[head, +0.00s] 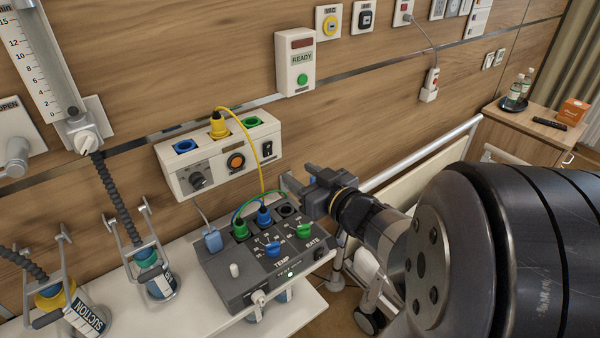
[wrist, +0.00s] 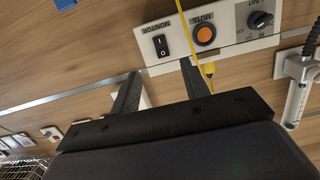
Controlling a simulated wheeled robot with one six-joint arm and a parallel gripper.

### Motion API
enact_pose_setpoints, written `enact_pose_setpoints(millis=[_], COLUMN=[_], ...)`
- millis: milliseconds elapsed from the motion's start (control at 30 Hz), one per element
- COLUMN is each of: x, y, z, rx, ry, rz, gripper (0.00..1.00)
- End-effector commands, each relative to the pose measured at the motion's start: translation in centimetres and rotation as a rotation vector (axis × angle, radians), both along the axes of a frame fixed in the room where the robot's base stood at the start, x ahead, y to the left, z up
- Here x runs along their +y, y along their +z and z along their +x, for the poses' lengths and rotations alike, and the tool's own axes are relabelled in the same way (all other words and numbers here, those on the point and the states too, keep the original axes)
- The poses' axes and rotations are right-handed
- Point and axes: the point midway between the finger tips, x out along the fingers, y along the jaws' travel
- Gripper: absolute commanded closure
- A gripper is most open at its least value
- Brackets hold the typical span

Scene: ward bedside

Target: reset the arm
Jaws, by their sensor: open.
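My gripper (head: 298,180) is at the end of my arm, which reaches in from the right in the head view. It is just above the right rear of the grey control unit (head: 222,272), near its empty round socket (head: 287,210). In the wrist view its two dark fingers (wrist: 158,75) stand apart with nothing visible between them. They point towards the wall panel, with the MONITOR switch (wrist: 160,46) and orange MUTE button (wrist: 205,34) beyond. Whether a finger touches the unit cannot be told.
A wall box (head: 217,160) holds a yellow plug (head: 218,127) whose yellow cable hangs close to my gripper. Blue and green plugs stand in the control unit. A bed rail (head: 425,153) runs behind my arm. Suction jars stand left; a bedside cabinet (head: 520,135) is right.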

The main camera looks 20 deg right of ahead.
Motion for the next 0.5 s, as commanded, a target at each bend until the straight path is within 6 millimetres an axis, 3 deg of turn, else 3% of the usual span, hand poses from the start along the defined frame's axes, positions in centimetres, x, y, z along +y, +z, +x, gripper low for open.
enact_pose_setpoints(millis=[267,500], x=[0.2,1.2], y=[-0.1,-0.6], z=[0.4,3.3], rx=[-0.001,0.002], ry=[0.001,0.006], rz=[0.0,0.001], gripper=[0.56,0.56])
